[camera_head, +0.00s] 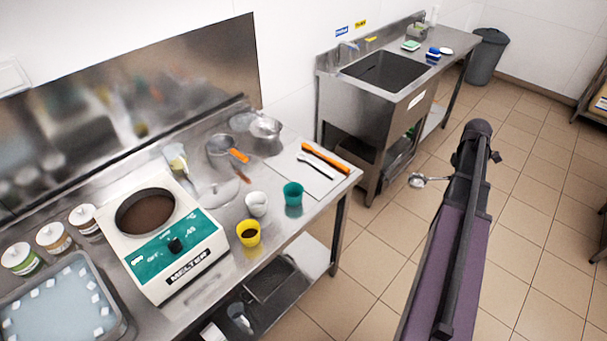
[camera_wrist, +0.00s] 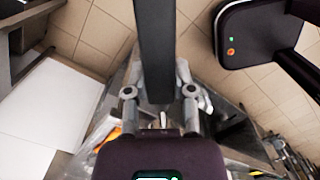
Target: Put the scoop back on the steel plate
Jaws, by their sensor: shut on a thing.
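The scoop (camera_head: 417,180) shows its shiny round bowl and part of a metal handle in the head view, held out over the floor to the right of the bench. The rest of its handle is hidden behind my arm. In the wrist view my gripper (camera_wrist: 158,75) has its two fingers on either side of a dark bar; I cannot tell whether this is the scoop's handle. My gripper is shut on the scoop.
The melter (camera_head: 175,275) stands on the bench. A teal cup (camera_head: 293,193), white cup (camera_head: 256,204) and yellow cup (camera_head: 248,233) stand near the plate. A metal bowl (camera_head: 265,130) and orange-handled pan (camera_head: 220,145) sit behind. A sink (camera_head: 370,105) stands beyond; floor lies between.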

